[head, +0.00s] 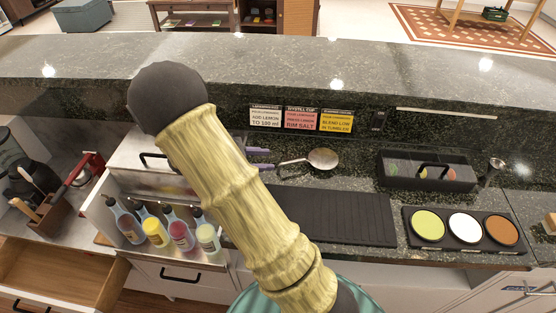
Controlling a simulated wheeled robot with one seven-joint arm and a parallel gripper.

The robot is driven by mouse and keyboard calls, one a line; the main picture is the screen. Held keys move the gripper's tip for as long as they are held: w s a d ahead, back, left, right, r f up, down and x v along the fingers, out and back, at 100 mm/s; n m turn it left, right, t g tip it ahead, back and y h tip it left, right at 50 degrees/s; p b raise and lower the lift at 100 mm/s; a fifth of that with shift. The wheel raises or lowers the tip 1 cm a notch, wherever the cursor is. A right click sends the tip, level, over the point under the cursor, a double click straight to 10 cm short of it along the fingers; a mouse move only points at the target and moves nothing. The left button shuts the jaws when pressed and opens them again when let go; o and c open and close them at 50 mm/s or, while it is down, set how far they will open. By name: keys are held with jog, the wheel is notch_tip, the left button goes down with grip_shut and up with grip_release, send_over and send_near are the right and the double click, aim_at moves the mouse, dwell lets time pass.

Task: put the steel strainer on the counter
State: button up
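The steel strainer (323,158), a round silver bowl with a thin handle pointing left, shows over the dark lower counter (350,183) behind the black mat. I cannot tell whether it rests flat there. My gripper (273,160) is mostly hidden behind my yellow, bamboo-textured arm. Two lilac finger-like parts show to the right of the arm, with a gap between them. Their tips are near the left end of the strainer's handle, and I see no clear grip on it.
A ribbed black mat (335,218) lies in front. To the right are a black caddy (400,180) and a tray with three coloured discs (463,249). Several bottles (180,235) and a steel bin (135,180) stand left. A raised granite ledge (300,65) runs behind.

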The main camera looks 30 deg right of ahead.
jog(key=shift+w+a+r, duration=0.1)
jog(key=shift+a+r, duration=0.15)
jog(key=shift+a, duration=0.4)
jog(key=shift+s+f+y, duration=0.1)
jog(key=shift+s+y, duration=0.2)
jog(key=s+a+m+y, duration=0.1)
jog(key=s+m+y, duration=0.1)
jog(key=s+a+f+m+y, duration=0.1)
jog(key=s+y, duration=0.1)
jog(key=s, duration=0.1)
jog(key=s+a+m+y, duration=0.1)
jog(key=s+m+y, duration=0.1)
jog(key=y, duration=0.1)
jog(key=shift+s+a+f+m, duration=0.1)
jog(key=shift+s+f+m, duration=0.15)
jog(key=shift+s+m, duration=0.05)
jog(key=a+m+y, duration=0.1)
jog(key=s+a+m+t+y, duration=0.1)
jog(key=s+a+m+y, duration=0.1)
jog(key=shift+s+a+r+m+t+y, duration=0.25)
jog(key=shift+r+m+t+y, duration=0.05)
jog(key=shift+r, duration=0.1)
jog(key=a+r+m+t+y, duration=0.1)
jog(key=s+a+r+m+t+y, duration=0.1)
jog(key=m, duration=0.1)
jog(key=shift+t, duration=0.4)
jog(key=shift+a+r+m+t, duration=0.2)
jog(key=shift+m+t, duration=0.1)
jog(key=shift+m, duration=0.4)
